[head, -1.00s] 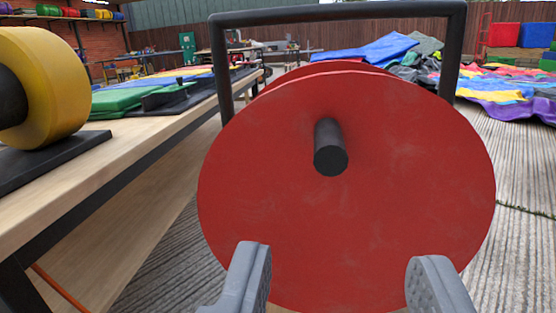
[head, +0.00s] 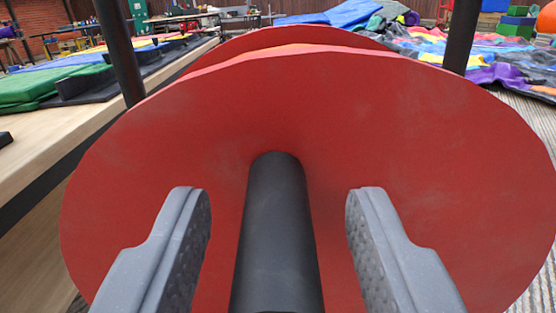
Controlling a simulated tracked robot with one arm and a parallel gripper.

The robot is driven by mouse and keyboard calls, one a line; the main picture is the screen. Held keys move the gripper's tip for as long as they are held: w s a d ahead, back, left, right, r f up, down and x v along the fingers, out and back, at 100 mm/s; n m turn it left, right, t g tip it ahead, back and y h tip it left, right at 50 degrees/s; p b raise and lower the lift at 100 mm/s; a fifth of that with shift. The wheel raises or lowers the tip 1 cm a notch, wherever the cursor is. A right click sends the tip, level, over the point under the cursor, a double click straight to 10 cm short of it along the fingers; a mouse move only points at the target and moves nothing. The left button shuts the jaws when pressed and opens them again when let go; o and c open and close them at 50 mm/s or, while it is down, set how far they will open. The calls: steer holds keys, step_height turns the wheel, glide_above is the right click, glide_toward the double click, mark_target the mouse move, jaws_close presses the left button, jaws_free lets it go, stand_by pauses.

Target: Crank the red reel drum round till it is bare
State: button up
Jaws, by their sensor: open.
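The red reel drum (head: 420,130) fills most of the head view, its round face toward me. A second red flange (head: 290,38) shows behind it, with a thin strip of orange between the two at the top. A black crank handle (head: 277,230) sticks out of the face toward me. My gripper (head: 278,215) is open, with one grey finger on each side of the handle and a gap on both sides. The handle's near end is cut off by the bottom of the picture. How much is wound on the drum is mostly hidden by the face.
Black frame posts (head: 118,50) rise on both sides behind the drum. A wooden bench (head: 40,160) with green mats (head: 50,90) runs along the left. Colourful crumpled fabric (head: 450,50) lies on the ground at the back right.

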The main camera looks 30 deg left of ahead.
steer(key=shift+w+a, duration=0.3)
steer(key=shift+w, duration=0.15)
jaws_close()
